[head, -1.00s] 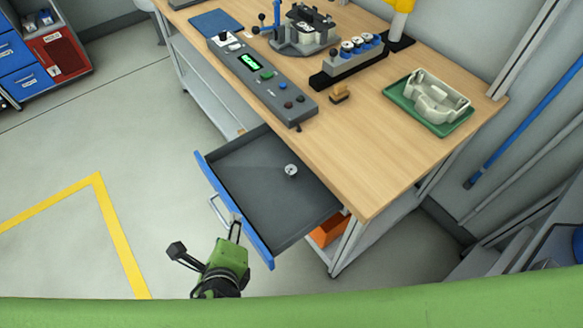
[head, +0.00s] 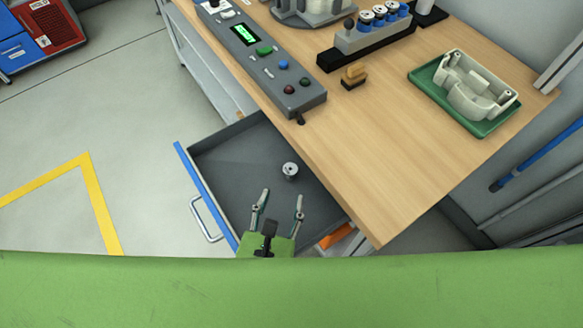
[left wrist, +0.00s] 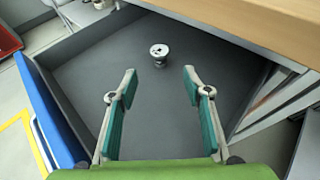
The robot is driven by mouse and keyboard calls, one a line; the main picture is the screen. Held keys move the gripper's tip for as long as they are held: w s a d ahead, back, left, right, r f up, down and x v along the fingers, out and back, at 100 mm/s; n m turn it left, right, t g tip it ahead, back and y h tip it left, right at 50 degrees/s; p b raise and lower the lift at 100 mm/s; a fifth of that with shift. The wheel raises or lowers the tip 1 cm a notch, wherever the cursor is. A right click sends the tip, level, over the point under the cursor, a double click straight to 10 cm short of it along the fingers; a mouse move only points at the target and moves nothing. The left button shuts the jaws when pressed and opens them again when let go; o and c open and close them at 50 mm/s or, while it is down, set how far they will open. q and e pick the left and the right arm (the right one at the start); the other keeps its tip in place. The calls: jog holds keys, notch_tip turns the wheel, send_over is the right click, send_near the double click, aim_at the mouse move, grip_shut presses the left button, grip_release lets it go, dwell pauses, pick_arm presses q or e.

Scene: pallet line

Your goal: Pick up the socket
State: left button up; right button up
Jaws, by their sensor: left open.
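The socket (head: 290,170) is a small silvery metal cylinder standing in the open drawer, near its middle. In the left wrist view the socket (left wrist: 159,52) stands on the dark drawer floor, beyond and between my fingertips. My left gripper (head: 279,196) is open and empty over the near part of the drawer, with its fingers pointing at the socket and apart from it. Its two teal-padded fingers also show in the left wrist view (left wrist: 159,80). The drawer (head: 235,149) is grey with a blue front and a metal handle. My right gripper is not in view.
The wooden bench top (head: 350,175) overhangs the drawer on the right. On it are a control box (head: 262,62), a stamp-like block (head: 354,76), a rack of blue-ringed sockets (head: 368,35) and a green tray (head: 445,100) with a pale casting. The drawer floor around the socket is clear.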

aim_at(290, 170)
pick_arm(q)
jog(key=x, duration=0.6)
jog(key=shift+w, duration=0.3)
jog(key=shift+r+x, duration=0.2)
jog(key=shift+x, duration=2.5)
jog(key=shift+d, duration=0.1)
jog(key=c, duration=1.2)
